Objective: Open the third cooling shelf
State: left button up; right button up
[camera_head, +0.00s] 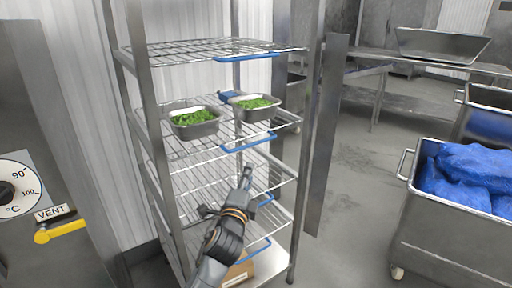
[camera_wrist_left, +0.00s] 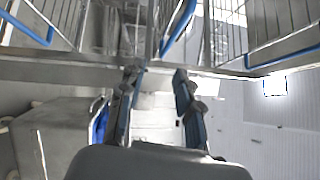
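The cooling rack (camera_head: 312,120) is a metal frame with several wire shelves, each with a blue front handle. The top handle (camera_head: 248,57) is clear of my arm. The second shelf's handle (camera_head: 250,142) is just above my left gripper (camera_head: 246,175). The third shelf's handle (camera_head: 267,200) shows right beside the gripper, partly hidden by it. The third shelf (camera_head: 200,180) looks pushed in. In the left wrist view the two fingers (camera_wrist_left: 157,90) stand apart with nothing between them; a blue handle (camera_wrist_left: 180,27) lies beyond the tips. Contact cannot be told. My right gripper is not in view.
Two metal trays of green food, left (camera_head: 195,130) and right (camera_head: 255,115), sit on the second shelf. A metal cart (camera_head: 440,250) with blue bags stands at right. Floor between is clear.

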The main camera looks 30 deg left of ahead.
aim_at(256, 143)
pick_arm(q)
jog(key=shift+y, duration=0.3)
jog(key=x, duration=0.4)
jog(key=r+x, duration=0.1)
jog(key=x, duration=0.4)
jog(key=p+x, duration=0.1)
jog(key=x, duration=0.4)
jog(key=shift+s+r, duration=0.15)
jog(key=shift+r, duration=0.05)
grip_shut()
